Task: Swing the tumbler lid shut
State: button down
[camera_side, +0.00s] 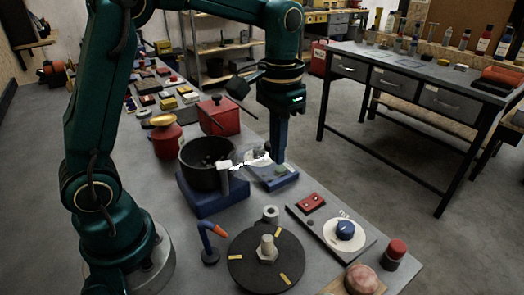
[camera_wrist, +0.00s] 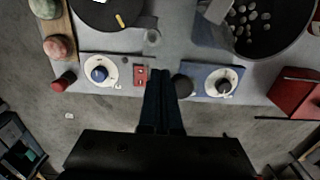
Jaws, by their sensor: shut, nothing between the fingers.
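The tumbler is a black open drum (camera_side: 193,172) on a blue base (camera_side: 212,203) in the side view. In the wrist view the drum (camera_wrist: 302,38) sits at the top right, with several pale stones inside. A clear, glary panel, which seems to be the lid (camera_side: 262,171), stands out from the drum's right side, swung away from the mouth. In the wrist view it seems to be the grey see-through shape (camera_wrist: 208,37) left of the drum. My gripper (camera_side: 279,161) is shut and empty, pointing down just right of the lid; its fingertips (camera_wrist: 161,73) show centrally. Contact is unclear.
A blue dial panel (camera_side: 284,183) lies below my gripper. A grey panel with a blue knob (camera_side: 346,228) and red switch plate (camera_side: 312,203) is nearer the front.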

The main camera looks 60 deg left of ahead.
jog(key=shift+w+a, duration=0.25)
jog(key=shift+a, duration=0.25)
jog(key=shift+w+a, duration=0.25)
jog(key=shift+a, duration=0.2)
jog(key=shift+w+a, duration=0.15)
jog(key=shift+a, duration=0.4)
jog(key=shift+w+a, duration=0.15)
jog(key=shift+a, duration=0.4)
jog(key=shift+a, duration=0.15)
